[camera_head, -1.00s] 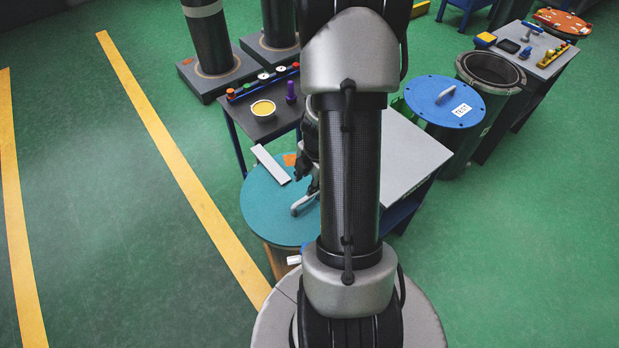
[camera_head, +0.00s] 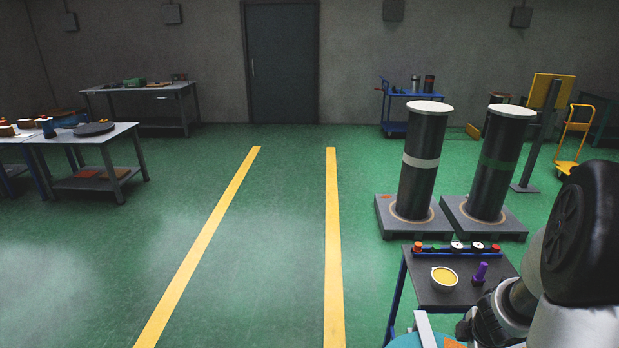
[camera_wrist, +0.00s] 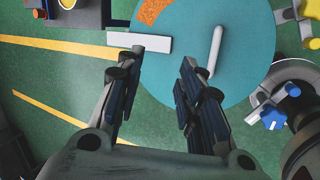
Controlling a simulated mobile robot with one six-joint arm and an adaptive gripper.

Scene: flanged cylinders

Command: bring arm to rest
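My gripper (camera_wrist: 157,68) is open in the wrist view, its two dark fingers spread with nothing between them. Below it lies a round teal lid (camera_wrist: 250,75) with a pale bar handle (camera_wrist: 215,45). The handle is beyond the right fingertip and apart from it. A white flat bar (camera_wrist: 140,42) lies at the lid's left edge, near the left fingertip. An orange patch (camera_wrist: 150,10) shows beside it. In the head view my arm fills the lower right, and only the teal lid's edge (camera_head: 405,341) shows there; the fingertips cannot be made out.
A small dark table (camera_head: 455,290) holds a yellow-filled cup (camera_head: 444,277), a purple peg (camera_head: 480,272) and a row of knobs. Two tall black flanged cylinders (camera_head: 419,165) (camera_head: 495,165) stand behind it. Workbenches (camera_head: 95,150) stand left. The green floor between the yellow lines is clear.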

